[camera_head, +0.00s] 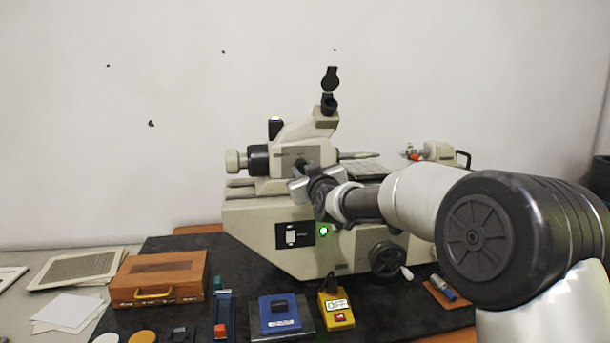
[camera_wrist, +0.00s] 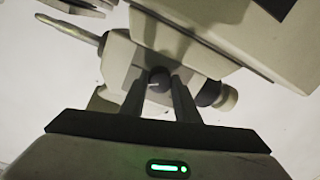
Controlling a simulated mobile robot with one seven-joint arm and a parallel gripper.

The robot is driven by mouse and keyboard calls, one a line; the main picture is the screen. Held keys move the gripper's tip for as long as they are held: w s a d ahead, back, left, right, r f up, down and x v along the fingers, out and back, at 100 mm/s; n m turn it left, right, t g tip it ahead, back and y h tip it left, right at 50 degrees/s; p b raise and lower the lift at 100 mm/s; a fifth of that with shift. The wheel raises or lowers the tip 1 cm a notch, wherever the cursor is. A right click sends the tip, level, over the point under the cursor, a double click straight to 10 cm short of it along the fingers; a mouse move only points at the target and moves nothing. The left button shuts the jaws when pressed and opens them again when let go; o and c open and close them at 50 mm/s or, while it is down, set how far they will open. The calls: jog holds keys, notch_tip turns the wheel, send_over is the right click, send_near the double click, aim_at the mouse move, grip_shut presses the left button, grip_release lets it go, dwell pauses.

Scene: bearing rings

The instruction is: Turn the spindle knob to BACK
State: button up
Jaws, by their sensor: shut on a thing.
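The beige bench machine (camera_head: 270,225) stands at the back of the dark mat, with its headstock (camera_head: 283,153) on top. My gripper (camera_head: 305,175) reaches the front of the headstock from the right. In the wrist view my gripper (camera_wrist: 159,90) has its two dark fingers on either side of a small dark round knob (camera_wrist: 158,75), shut on it. A small pale mark shows on the knob. In the head view my gripper and wrist mostly cover the knob, and I cannot read any label or setting beside it.
A handwheel (camera_head: 387,259) sits low on the machine's front. A wooden case (camera_head: 158,277), a blue box (camera_head: 279,314) and a yellow box marked OFF (camera_head: 336,309) lie in front. An eyepiece (camera_head: 329,90) rises above the headstock. Papers (camera_head: 68,311) lie at left.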

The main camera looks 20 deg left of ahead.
jog(key=n+b, duration=0.3)
jog(key=n, duration=0.3)
jog(key=shift+f, duration=0.2)
jog(key=n+b, duration=0.3)
jog(key=n, duration=0.1)
jog(key=shift+r, duration=0.1)
jog(key=shift+d+r+n+h+b, duration=0.1)
jog(key=shift+n+h+b, duration=0.2)
jog(key=shift+n+b, duration=0.5)
jog(key=shift+n, duration=0.3)
jog(key=o, duration=1)
jog(key=shift+o, duration=0.2)
jog(key=shift+r, duration=0.1)
jog(key=b+v, duration=0.1)
jog(key=v, duration=1.6)
jog(key=shift+s+d, duration=0.15)
jog(key=shift+d, duration=0.05)
